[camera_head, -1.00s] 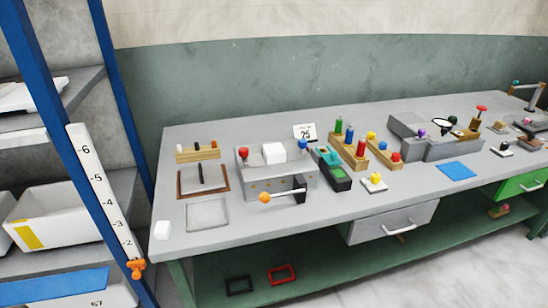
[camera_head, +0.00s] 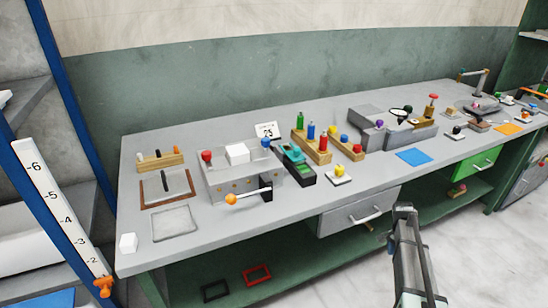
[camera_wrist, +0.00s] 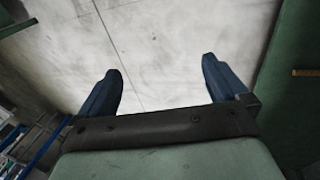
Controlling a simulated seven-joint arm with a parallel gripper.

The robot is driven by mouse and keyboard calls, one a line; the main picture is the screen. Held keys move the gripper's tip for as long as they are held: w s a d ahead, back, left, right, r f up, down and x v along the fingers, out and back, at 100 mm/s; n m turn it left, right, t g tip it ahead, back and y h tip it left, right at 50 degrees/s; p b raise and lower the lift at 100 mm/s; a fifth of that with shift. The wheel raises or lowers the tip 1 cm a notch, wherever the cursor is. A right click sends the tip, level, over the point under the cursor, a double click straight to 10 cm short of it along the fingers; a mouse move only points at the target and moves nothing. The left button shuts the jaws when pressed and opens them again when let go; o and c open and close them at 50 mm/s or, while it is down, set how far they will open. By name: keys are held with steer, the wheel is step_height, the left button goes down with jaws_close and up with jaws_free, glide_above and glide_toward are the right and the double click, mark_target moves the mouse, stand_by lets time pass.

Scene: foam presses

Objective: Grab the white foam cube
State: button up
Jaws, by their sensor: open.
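A small white cube (camera_head: 128,243) sits at the left front corner of the grey bench. A second, larger white block (camera_head: 237,153) rests on top of the grey box with the red and blue knobs. I cannot tell from looks alone which of the two is foam. My gripper (camera_wrist: 160,67) is open and empty in the wrist view, with two dark blue fingers spread over pale floor. In the head view my arm shows at the lower right, in front of the bench and far from both white pieces. Neither white piece shows in the wrist view.
The grey box (camera_head: 222,187) has an orange-tipped lever (camera_head: 232,199) sticking out in front. An empty square tray (camera_head: 174,223) lies right of the small cube. A blue shelf post (camera_head: 62,215) stands left of the bench. A drawer (camera_head: 358,211) is at the bench front.

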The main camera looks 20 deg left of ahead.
steer(key=w+r+m+t+h, duration=0.1)
steer(key=w+r+m, duration=0.2)
steer(key=w+r, duration=0.8)
steer(key=w+r+m+t, duration=0.15)
steer(key=w+r, duration=0.45)
steer(key=r, duration=0.9)
steer(key=w+a+r+m, duration=0.1)
steer(key=w+a+r, duration=0.2)
steer(key=a+r, duration=0.3)
step_height(320, 180, up, 16)
steer(key=n+y, duration=0.4)
steer(key=n, duration=0.2)
glide_above(237, 149)
steer(key=shift+g, duration=0.35)
steer(key=f, duration=0.7)
steer(key=shift+s+d+f, duration=0.15)
steer(key=shift+d+f, duration=0.15)
steer(key=shift+d, duration=0.05)
steer(key=shift+a+f, duration=0.15)
steer(key=shift+f, duration=1.35)
steer(key=shift+a+f, duration=0.15)
steer(key=shift+f, duration=1.35)
